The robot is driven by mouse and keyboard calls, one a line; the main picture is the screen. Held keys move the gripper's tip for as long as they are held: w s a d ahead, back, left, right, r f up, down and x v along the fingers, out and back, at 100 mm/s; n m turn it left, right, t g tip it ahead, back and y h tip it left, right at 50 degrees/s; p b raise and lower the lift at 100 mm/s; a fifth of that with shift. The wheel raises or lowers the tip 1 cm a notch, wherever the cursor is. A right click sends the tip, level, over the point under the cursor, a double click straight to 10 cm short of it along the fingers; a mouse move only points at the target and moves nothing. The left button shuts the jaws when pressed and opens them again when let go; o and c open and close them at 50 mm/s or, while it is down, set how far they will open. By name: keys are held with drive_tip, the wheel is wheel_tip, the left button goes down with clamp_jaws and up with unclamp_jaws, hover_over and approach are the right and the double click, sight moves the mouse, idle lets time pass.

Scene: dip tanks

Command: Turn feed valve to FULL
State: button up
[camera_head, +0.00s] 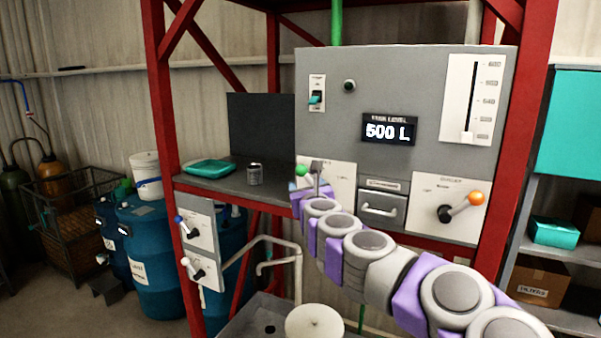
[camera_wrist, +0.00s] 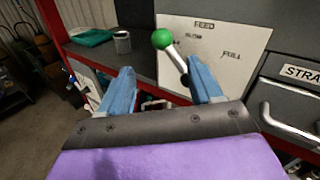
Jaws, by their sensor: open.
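The feed valve is a white plate marked FEED (camera_wrist: 225,38), with SLOW and FULL printed on it. Its lever has a green ball knob (camera_wrist: 162,39) and a metal stem that slopes down to the right to a dark pivot. The knob lies left of SLOW, away from FULL. In the head view the green knob (camera_head: 302,170) shows above my gripper (camera_head: 303,188), and my arm hides part of the plate. In the wrist view my gripper (camera_wrist: 161,66) is open with blue fingers. The knob appears just beyond and between the fingertips; I cannot tell whether they touch the lever.
A drawer with a handle (camera_head: 382,208) and a plate with an orange-knobbed lever (camera_head: 476,198) are to the right. A grey can (camera_head: 255,174) and a teal tray (camera_head: 209,167) stand on the shelf. The tank display (camera_head: 388,130) reads 500 L. Red frame posts flank the panel.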

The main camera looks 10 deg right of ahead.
sight(302, 173)
drive_tip(key=w, duration=0.2)
drive_tip(key=w+p, duration=0.1)
drive_tip(key=w, duration=0.3)
drive_tip(key=shift+d, duration=0.4)
drive_tip(key=shift+w+a+p, duration=0.25)
drive_tip(key=shift+w+p, duration=0.15)
drive_tip(key=shift+w, duration=1.3)
drive_tip(key=shift+w+d+p, duration=0.15)
drive_tip(key=shift+w+p, duration=0.2)
drive_tip(key=shift+c, duration=0.5)
clamp_jaws()
